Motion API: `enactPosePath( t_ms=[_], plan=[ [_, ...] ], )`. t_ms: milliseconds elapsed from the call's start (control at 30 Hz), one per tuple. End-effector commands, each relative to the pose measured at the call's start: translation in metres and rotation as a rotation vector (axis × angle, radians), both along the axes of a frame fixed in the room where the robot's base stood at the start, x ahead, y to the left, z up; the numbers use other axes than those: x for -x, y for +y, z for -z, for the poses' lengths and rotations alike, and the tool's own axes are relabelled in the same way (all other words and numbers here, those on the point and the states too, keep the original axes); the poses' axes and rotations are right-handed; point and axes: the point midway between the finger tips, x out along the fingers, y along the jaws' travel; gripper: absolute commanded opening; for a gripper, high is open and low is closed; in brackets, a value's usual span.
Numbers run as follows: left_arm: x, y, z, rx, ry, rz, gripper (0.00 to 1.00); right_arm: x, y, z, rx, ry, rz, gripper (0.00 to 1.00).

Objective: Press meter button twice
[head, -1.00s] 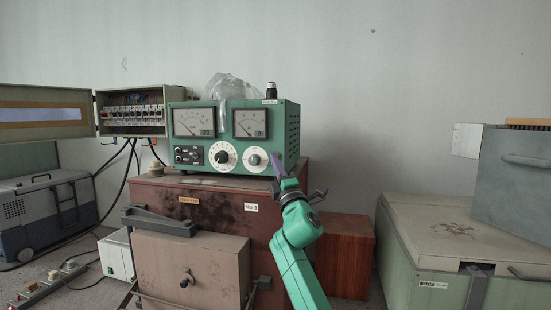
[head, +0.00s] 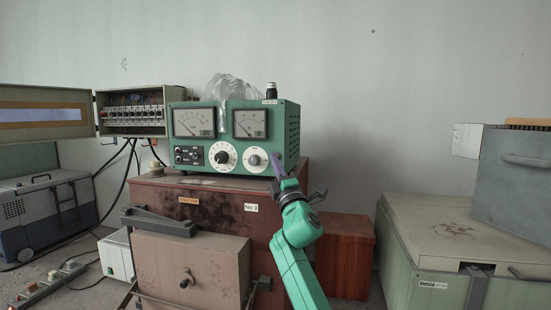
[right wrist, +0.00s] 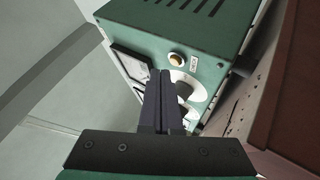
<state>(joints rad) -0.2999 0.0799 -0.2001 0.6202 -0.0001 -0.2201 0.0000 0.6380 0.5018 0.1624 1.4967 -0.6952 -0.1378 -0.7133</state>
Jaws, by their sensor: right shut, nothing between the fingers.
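The meter (head: 285,115) is a green box with two needle dials and two round knobs on its front. It stands on a brown cabinet. A dark upright cylinder (head: 271,90) stands on its top right, above a small label. In the right wrist view, a small round button-like part (right wrist: 177,58) sits beside a white label on the green casing (right wrist: 170,25). My right gripper (head: 276,160) is shut and empty, its purple-grey fingers near the lower right front of the meter, beside the small knob (head: 254,160). Contact cannot be told. My left gripper is out of view.
The brown cabinet (head: 225,208) carries the meter. An open fuse box (head: 135,122) with cables is to the left. A dusty box (head: 190,270) with a handle stands in front. A green chest (head: 455,225) is at the right. The wall above is clear.

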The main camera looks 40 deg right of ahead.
Motion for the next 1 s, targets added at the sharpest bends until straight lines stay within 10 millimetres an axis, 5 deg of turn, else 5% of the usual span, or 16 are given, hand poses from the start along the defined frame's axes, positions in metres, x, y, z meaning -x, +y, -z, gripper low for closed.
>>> enactPosePath(
  t_ms=[1000],
  plan=[
    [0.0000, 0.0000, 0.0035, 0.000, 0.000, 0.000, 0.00, -0.0048, -0.0071, -0.0001, 0.000, 0.000, 0.000, 0.00]
  ],
)
